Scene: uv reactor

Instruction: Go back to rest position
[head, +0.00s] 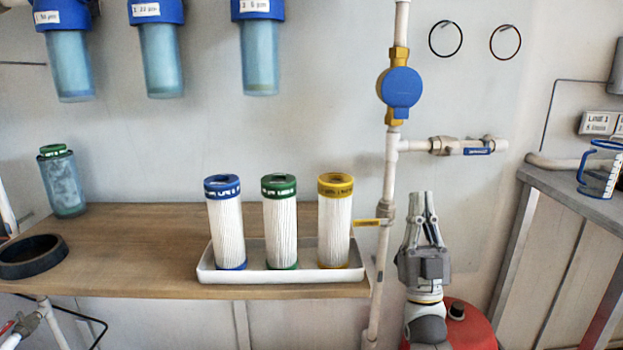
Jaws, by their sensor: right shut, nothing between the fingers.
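My right gripper (427,207) points upward at the lower right, in front of the wall. Its fingers are shut with nothing between them. It stands apart from the wooden shelf, to the right of the vertical white pipe (388,200). My left gripper is not in the head view.
A wooden shelf (130,235) bears a white tray (285,280) with blue, green and yellow-capped filter cartridges, a green-capped canister (62,182) and a black ring (30,268). A red tank (470,330) is behind my right arm. A grey bench (560,185) holds a measuring jug (600,170).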

